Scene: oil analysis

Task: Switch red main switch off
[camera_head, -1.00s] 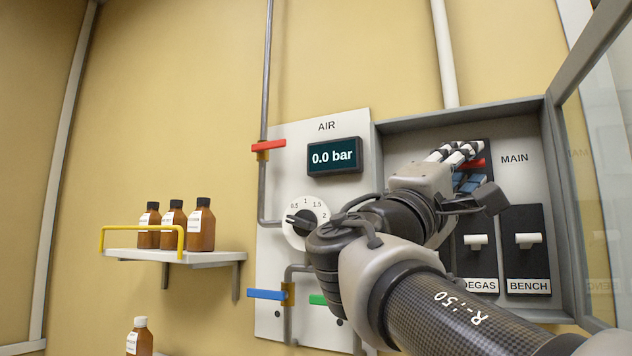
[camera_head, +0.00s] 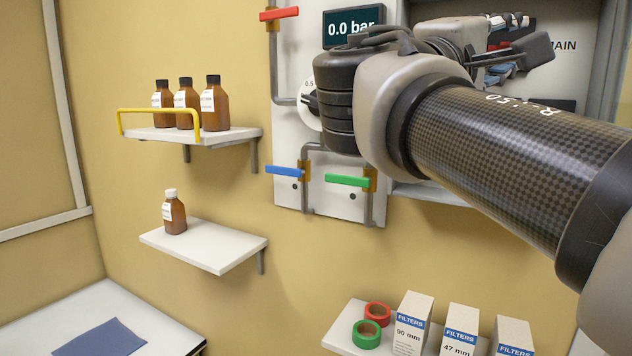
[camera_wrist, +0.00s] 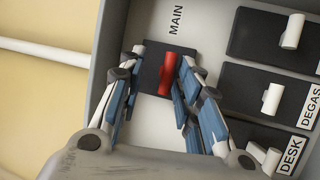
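The red main switch (camera_wrist: 168,75) shows in the wrist view as a red lever on a dark plate, under the label MAIN. My gripper (camera_wrist: 162,60) is open, with its blue-padded fingers on either side of the lever. The right finger is very close to the lever or touching it; I cannot tell which. A gap shows between the lever and the left finger.
White DEGAS (camera_wrist: 272,98) and DESK (camera_wrist: 268,158) switches sit right of the main switch, in a grey-framed box. The AIR panel's red (camera_head: 279,13), blue (camera_head: 284,170) and green (camera_head: 347,181) handles are near my arm. Shelves hold brown bottles (camera_head: 214,104) and filter boxes (camera_head: 412,322).

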